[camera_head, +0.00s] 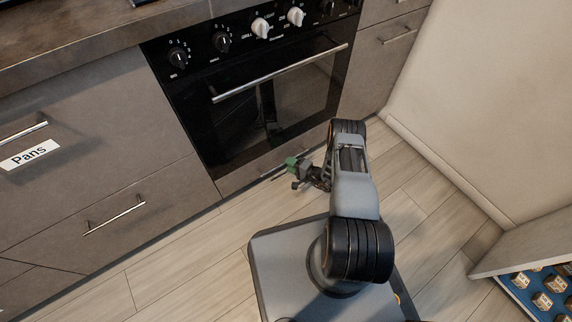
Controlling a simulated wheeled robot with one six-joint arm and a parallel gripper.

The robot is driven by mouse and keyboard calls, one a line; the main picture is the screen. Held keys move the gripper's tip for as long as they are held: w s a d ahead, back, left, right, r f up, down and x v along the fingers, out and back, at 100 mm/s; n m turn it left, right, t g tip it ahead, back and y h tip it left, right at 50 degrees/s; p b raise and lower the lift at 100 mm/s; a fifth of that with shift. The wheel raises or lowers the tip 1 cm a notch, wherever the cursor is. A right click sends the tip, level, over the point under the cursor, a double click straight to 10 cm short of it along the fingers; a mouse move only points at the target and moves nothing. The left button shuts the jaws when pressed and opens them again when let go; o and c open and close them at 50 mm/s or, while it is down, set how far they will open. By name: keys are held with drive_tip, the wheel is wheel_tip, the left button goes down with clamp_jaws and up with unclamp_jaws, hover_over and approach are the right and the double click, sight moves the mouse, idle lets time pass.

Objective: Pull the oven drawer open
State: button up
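The oven drawer (236,180) is the brown-grey panel low under the black oven, close to the floor. It looks shut. A thin bar handle (273,174) runs along it, partly hidden by my gripper. My gripper (293,172), with a green part at its tip, is low in front of the drawer, at the handle. Its fingers are too small to tell whether they are apart or closed, or whether they touch the handle.
The oven door (270,105) is shut, with a long bar handle (282,73) above my gripper. Closed drawers, one labelled "Pans" (30,154), stand at left. A pale wall (490,95) rises at right. An open container of small boxes (541,292) is at lower right. Floor (165,268) is clear at left.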

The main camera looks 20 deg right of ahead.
drive_tip(key=shift+b+x, duration=0.35)
drive_tip(key=shift+x, duration=1.1)
clamp_jaws()
